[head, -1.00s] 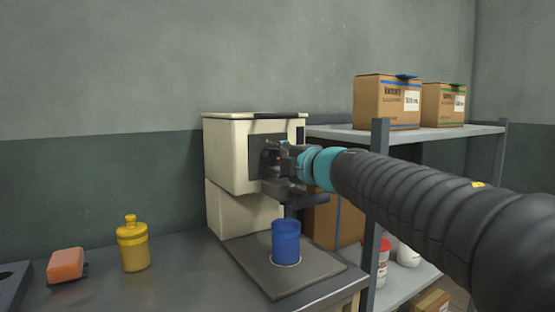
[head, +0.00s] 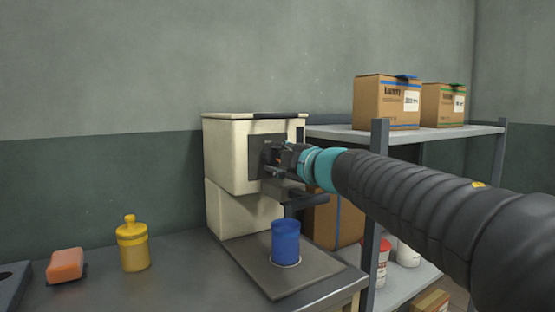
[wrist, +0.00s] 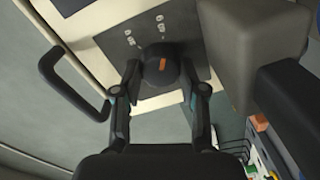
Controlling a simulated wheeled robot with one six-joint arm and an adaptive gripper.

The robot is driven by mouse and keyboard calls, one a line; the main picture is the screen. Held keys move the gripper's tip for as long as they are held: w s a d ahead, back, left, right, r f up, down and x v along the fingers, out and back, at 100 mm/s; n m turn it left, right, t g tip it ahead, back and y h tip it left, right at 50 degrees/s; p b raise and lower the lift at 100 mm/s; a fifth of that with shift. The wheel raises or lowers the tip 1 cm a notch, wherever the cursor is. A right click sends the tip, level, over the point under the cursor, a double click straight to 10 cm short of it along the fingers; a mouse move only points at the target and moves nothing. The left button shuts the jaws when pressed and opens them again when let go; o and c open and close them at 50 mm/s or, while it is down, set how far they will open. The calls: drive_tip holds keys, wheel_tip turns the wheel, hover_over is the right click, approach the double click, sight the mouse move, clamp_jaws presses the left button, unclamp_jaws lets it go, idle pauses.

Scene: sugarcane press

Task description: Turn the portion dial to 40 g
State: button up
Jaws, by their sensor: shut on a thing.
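The cream machine (head: 228,155) stands on the counter with a dark control panel (head: 256,143) on its front. In the wrist view, the round black portion dial (wrist: 158,68) has an orange pointer mark and sits on the dark panel (wrist: 118,42). Small white markings show above the dial, too small to read. My gripper (wrist: 160,88) has one finger on each side of the dial and is shut on it. In the head view my gripper (head: 280,160) reaches the panel from the right and hides most of the dial.
A blue cup (head: 286,243) stands on the dark tray (head: 262,272) below the machine. A yellow bottle (head: 133,246) and an orange sponge (head: 66,265) are at left on the counter. A shelf (head: 440,134) with cardboard boxes (head: 387,104) stands at right. A black handle (wrist: 72,85) is left of the dial.

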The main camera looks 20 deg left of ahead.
drive_tip(key=o, duration=1.1)
drive_tip(key=shift+o, duration=0.2)
drive_tip(key=shift+d, duration=0.1)
drive_tip(key=v, duration=1.1)
drive_tip(key=shift+s+d, duration=0.3)
drive_tip(key=shift+s, duration=0.05)
